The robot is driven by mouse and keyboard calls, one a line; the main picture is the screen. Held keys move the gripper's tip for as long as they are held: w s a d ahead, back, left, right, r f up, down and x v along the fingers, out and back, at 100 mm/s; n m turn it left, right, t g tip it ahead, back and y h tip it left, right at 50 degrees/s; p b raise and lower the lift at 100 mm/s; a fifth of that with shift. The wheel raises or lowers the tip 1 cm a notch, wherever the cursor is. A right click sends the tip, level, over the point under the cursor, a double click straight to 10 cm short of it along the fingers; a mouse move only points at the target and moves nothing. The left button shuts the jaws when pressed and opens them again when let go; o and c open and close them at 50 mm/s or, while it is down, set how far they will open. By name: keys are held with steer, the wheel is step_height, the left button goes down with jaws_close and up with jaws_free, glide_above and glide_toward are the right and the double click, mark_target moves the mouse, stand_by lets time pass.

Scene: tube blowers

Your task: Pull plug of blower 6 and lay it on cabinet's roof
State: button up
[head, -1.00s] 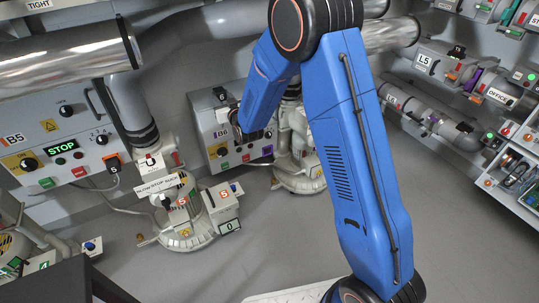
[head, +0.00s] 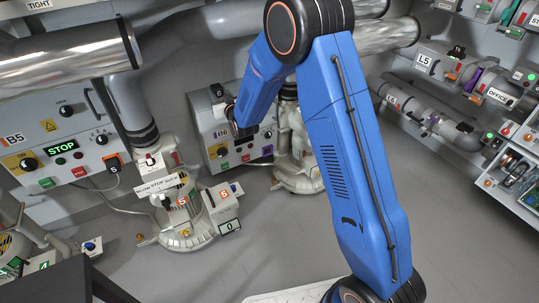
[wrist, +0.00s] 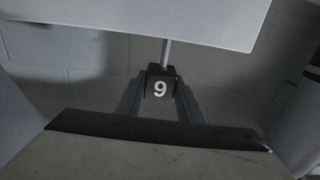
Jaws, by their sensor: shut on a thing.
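A black plug marked 6 (head: 218,91) shows at the top left of the cabinet B6 (head: 210,126) in the head view. My gripper (wrist: 160,90) is shut on the plug, one finger on each side. In the wrist view the plug's digit (wrist: 160,89) reads as a 9, which looks like the 6 upside down. A thin grey cord or rod (wrist: 165,53) runs from the plug. I cannot tell whether the plug touches the roof. My forearm covers part of the cabinet's front.
Blower 6 (head: 297,173) stands right of its cabinet, partly behind my arm. Cabinet B5 (head: 62,140) and blower 5 (head: 183,205) stand to the left. Pipes run overhead. A rack (head: 515,150) is at the right.

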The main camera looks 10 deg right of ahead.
steer(key=shift+f, duration=2.05)
stand_by(1.5)
steer(key=o, duration=1.4)
steer(key=shift+s, duration=0.1)
steer(key=v, duration=1.7)
steer(key=shift+s+r, duration=0.1)
